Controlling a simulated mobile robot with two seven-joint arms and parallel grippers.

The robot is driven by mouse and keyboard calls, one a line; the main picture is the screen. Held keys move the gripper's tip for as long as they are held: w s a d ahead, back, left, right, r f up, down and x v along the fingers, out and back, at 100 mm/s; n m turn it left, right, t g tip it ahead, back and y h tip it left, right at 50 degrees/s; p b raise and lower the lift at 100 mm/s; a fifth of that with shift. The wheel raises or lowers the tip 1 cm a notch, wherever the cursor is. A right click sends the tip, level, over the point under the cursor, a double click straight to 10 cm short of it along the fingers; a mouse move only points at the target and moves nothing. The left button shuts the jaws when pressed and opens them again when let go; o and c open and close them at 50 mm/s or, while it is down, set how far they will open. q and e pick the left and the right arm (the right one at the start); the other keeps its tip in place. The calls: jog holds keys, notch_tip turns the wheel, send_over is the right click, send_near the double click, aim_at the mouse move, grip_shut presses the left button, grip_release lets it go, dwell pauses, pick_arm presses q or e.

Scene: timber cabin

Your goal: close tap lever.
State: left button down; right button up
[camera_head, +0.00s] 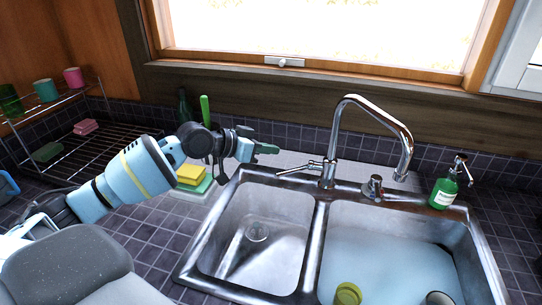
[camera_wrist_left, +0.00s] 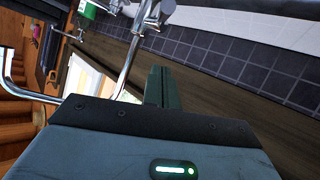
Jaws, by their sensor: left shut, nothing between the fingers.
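The chrome tap (camera_head: 345,140) stands behind the double sink, its spout arching over to the right. Its lever (camera_head: 298,170) sticks out to the left from the tap's base, nearly level. My left gripper (camera_head: 272,149) is shut and empty, up and to the left of the lever, apart from it in the picture. Its dark green fingers point right toward the tap. In the left wrist view the shut fingers (camera_wrist_left: 160,86) show with the chrome tap (camera_wrist_left: 133,55) beyond them, tilted in that picture. My right gripper is not in view.
The sink's left basin (camera_head: 258,225) is empty; the right basin (camera_head: 390,255) holds water and cups. A green soap bottle (camera_head: 445,190) stands right of the tap. Sponges (camera_head: 191,174) lie under my left arm. A dish rack (camera_head: 75,145) is at the left.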

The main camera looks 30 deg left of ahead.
pick_arm(q)
jog(key=s+f+v, duration=0.1)
jog(key=v, duration=0.7)
jog(key=shift+d+b, duration=0.25)
jog(key=shift+b, duration=0.05)
jog(key=shift+w+f, duration=0.1)
jog(key=shift+d+f, duration=0.1)
